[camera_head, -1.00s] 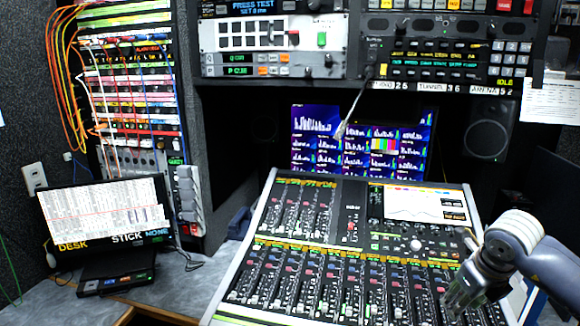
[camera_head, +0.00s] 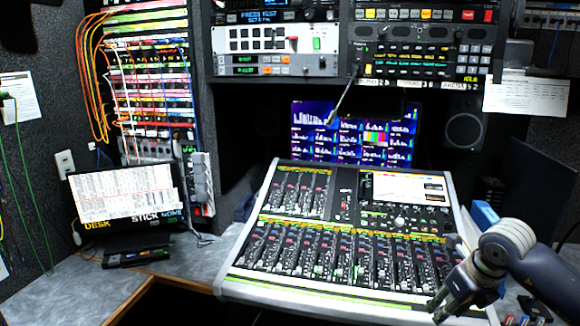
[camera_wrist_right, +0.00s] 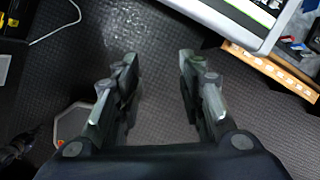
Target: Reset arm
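My right arm comes in at the lower right of the head view. Its gripper (camera_head: 440,312) points down in front of the right front corner of the mixing console (camera_head: 290,290). In the right wrist view this gripper (camera_wrist_right: 157,72) has its two fingers wide apart with nothing between them. Dark textured floor (camera_wrist_right: 155,30) shows below and between the fingers. The console's white corner (camera_wrist_right: 245,35) is at the top right of that view, apart from the fingers. My left gripper is not in view.
A desk monitor (camera_head: 125,193) stands on the grey counter (camera_head: 75,290) at the left. Patch cables (camera_head: 92,75) hang at the rack. A gooseneck microphone (camera_head: 342,98) reaches down before the wall screen (camera_head: 315,130). A wooden edge with small items (camera_wrist_right: 270,70) borders the console.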

